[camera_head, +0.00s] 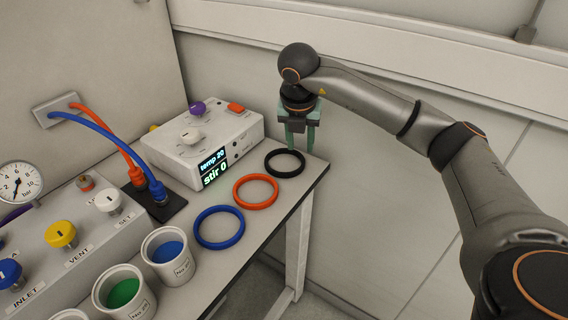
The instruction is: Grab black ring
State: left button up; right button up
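The black ring (285,151) lies flat on the table near its far right corner, with nothing on it. My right gripper (300,146) points down just behind and to the right of the black ring. Its two greenish fingers are spread apart with nothing seen between them. From this view I cannot tell how high the fingertips are above the table. My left gripper is not in view.
An orange ring (256,179) and a blue ring (220,216) lie in a row nearer. A white stirrer box (210,141) stands left of the black ring. Cups, including a blue-filled one (168,262), and a valve panel (75,243) stand at left. The table edge (298,207) is close on the right.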

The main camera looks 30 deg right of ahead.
aim_at(303, 163)
jog(key=x, duration=0.2)
jog(key=shift+w+f, duration=0.1)
jog(key=shift+f, duration=0.25)
jog(key=x, duration=0.5)
jog(key=shift+d+b, duration=0.3)
jog(key=shift+d, duration=0.1)
jog(key=shift+r, duration=0.1)
grip_shut()
